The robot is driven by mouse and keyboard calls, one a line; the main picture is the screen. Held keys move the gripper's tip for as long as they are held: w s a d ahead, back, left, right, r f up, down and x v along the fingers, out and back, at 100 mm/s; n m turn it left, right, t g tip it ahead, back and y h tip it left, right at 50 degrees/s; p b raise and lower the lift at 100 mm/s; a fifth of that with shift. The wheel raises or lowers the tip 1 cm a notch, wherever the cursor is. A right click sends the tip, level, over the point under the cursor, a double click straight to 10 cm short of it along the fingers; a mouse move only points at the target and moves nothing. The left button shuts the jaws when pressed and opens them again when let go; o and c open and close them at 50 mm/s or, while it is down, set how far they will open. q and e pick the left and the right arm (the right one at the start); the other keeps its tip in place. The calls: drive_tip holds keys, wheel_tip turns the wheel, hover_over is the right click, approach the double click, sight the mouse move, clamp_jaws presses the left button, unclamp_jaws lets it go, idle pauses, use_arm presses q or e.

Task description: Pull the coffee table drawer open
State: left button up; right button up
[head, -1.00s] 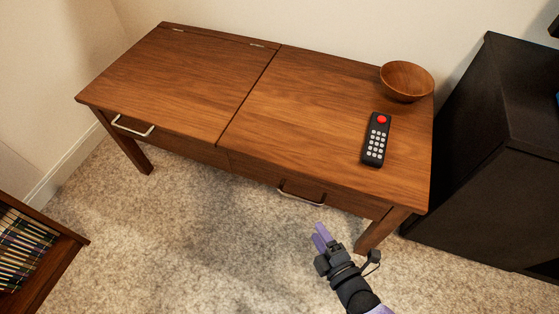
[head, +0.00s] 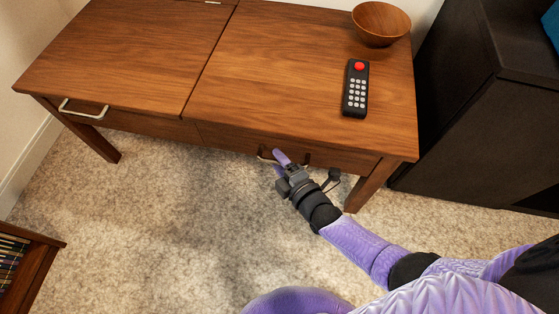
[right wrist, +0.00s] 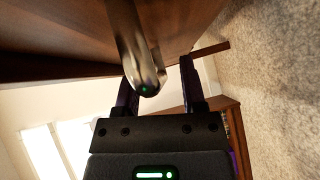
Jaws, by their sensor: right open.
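The wooden coffee table (head: 270,70) stands ahead of me. The right drawer front (head: 345,159) sits flush under the tabletop's front edge, shut. Its pale metal handle (head: 265,157) is partly hidden behind my right gripper (head: 280,163). In the right wrist view the shiny handle (right wrist: 134,45) comes down from above. Its near end shows between the two fingers of my right gripper (right wrist: 160,92), closer to the left finger. The fingers are open, and I cannot tell whether either touches the handle. My left gripper is not in view.
A second metal handle (head: 83,112) is on the table's left side. A black remote (head: 355,90) and a wooden bowl (head: 381,22) rest on the tabletop. A black cabinet (head: 460,110) stands at the right. A bookshelf (head: 30,275) is at lower left. Carpet (head: 170,220) in front is clear.

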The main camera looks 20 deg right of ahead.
clamp_jaws()
idle(1.4)
